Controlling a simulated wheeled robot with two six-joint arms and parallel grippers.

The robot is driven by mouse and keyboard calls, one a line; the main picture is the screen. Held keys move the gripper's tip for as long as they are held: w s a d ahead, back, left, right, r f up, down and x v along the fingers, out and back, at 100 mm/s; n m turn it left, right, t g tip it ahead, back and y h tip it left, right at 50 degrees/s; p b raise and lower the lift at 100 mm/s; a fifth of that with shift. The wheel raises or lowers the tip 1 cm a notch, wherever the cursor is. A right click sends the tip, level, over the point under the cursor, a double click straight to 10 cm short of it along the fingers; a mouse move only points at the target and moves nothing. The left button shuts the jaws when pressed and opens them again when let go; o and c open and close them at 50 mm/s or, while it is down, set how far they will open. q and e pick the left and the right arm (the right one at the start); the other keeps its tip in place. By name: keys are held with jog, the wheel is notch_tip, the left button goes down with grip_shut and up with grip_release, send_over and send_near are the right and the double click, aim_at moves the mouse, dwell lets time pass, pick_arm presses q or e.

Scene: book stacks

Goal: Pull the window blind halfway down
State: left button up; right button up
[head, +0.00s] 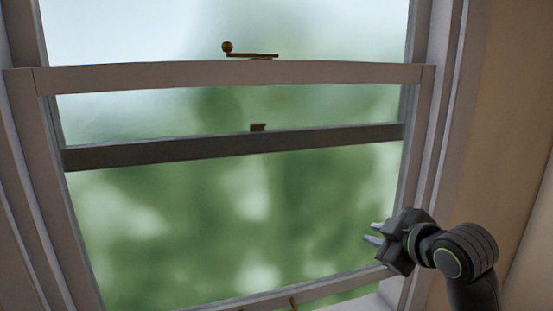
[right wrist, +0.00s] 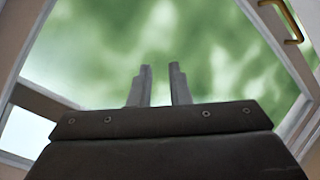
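No blind shows in either view; the head view shows a sash window (head: 240,75) with pale frame bars and blurred green glass. My right gripper (head: 374,232) is in front of the lower right part of the glass, near the right side of the frame. It is empty, and its two fingers stand a little apart. In the right wrist view the fingers (right wrist: 159,85) point at the glass with a gap between them. My left gripper is not in view.
A brass latch (head: 252,55) sits on the upper bar. A small brass piece (head: 258,127) sits on the dark middle bar (head: 200,149). A brass handle (head: 293,304) shows at the bottom sash and in the right wrist view (right wrist: 290,25). A beige wall (head: 505,130) stands at right.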

jog(key=s+a+r+n+t+y, duration=0.1)
jog(key=a+r+n, duration=0.15)
jog(key=r, duration=0.75)
jog(key=s+a+r+n+t+y, duration=0.1)
jog(key=a+r+n+y, duration=0.15)
jog(key=r, duration=0.65)
jog(key=s+a+r+n+t+y, duration=0.1)
jog(key=r+n, duration=0.2)
jog(key=r, duration=0.7)
jog(key=s+a+r+n+y, duration=0.2)
jog(key=s+r+n, duration=0.2)
jog(key=s+r, duration=0.45)
jog(key=s+a+r+n+y, duration=0.1)
jog(key=s+r+n+y, duration=0.15)
jog(key=s+r, duration=0.6)
jog(key=w+d+r+p+x, duration=0.1)
jog(key=p+x, duration=0.8)
jog(key=x, duration=1.1)
jog(key=shift+r, duration=0.3)
jog(key=shift+w+d+n, duration=0.15)
jog(key=shift+n, duration=0.1)
grip_shut()
